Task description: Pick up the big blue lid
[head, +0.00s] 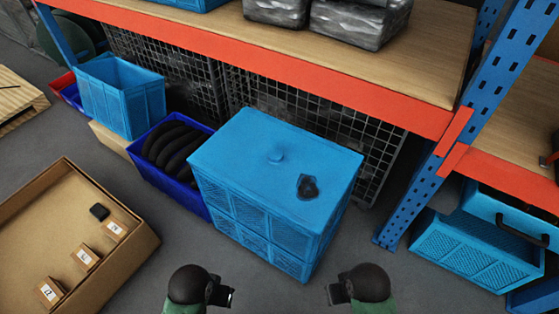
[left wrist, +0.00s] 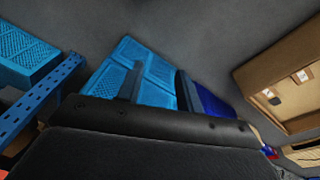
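The big blue lid (head: 245,150) lies flat on top of a large blue crate (head: 262,235) in the middle of the head view. It has a small round knob near its centre and a dark, irregular patch towards its right side. My left gripper (head: 222,293) is at the bottom of the head view, in front of the crate and apart from it. In the left wrist view its two fingers (left wrist: 162,88) stand apart with nothing between them, and the crate (left wrist: 148,62) shows beyond. My right gripper (head: 338,292) is at the bottom right of centre, also clear of the crate; its finger opening is unclear.
A dark blue bin (head: 155,170) with black curved items stands close to the crate's left side. An orange-edged shelf (head: 290,72) overhangs behind, with a blue post (head: 425,160) at right. An open cardboard box (head: 125,270) lies at left. Grey floor is free in front.

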